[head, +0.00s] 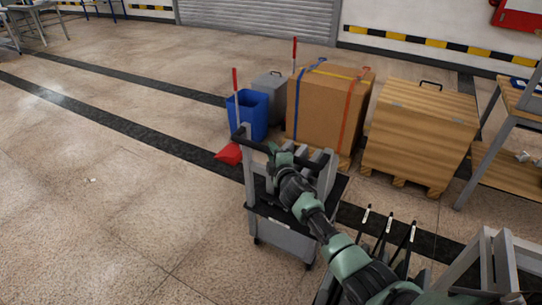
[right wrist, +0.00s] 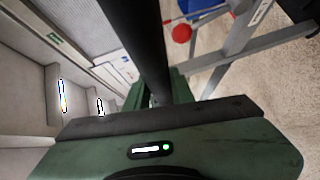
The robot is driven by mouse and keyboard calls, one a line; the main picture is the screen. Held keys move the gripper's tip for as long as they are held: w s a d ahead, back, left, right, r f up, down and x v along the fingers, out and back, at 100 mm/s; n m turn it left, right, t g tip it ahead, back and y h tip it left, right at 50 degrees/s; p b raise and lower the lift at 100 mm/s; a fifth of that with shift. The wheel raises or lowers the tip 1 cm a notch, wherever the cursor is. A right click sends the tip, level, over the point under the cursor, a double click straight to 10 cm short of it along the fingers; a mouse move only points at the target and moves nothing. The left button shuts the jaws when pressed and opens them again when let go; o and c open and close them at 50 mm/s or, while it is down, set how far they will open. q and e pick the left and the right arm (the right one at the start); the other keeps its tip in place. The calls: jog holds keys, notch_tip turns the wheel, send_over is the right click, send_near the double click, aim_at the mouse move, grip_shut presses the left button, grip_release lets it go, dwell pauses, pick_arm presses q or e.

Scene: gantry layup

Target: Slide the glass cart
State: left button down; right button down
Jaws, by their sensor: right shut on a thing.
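The cart (head: 283,240) is a small grey trolley with a black push handle, standing on small wheels on the floor in the middle of the head view. My right gripper (head: 277,157) is shut on the black handle bar at its top. The right wrist view shows the dark bar (right wrist: 140,45) running between the fingers of my right gripper (right wrist: 155,97). My right arm covers part of the cart's top and right side, so its load is hard to make out. My left gripper is not in view.
A blue bin (head: 250,115), a red dustpan (head: 229,154), a strapped cardboard box (head: 325,115) and a wooden crate (head: 420,135) stand behind the cart. A shelf table (head: 490,150) is at the right. The floor (head: 110,200) to the left is open, crossed by dark stripes.

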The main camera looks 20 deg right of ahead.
jog(key=shift+d, duration=0.15)
jog(key=shift+w+r, duration=0.1)
jog(key=shift+r, duration=0.05)
jog(key=shift+d, duration=0.1)
jog(key=c, duration=1.5)
grip_release()
jog(key=o, duration=0.3)
jog(key=shift+w, duration=0.1)
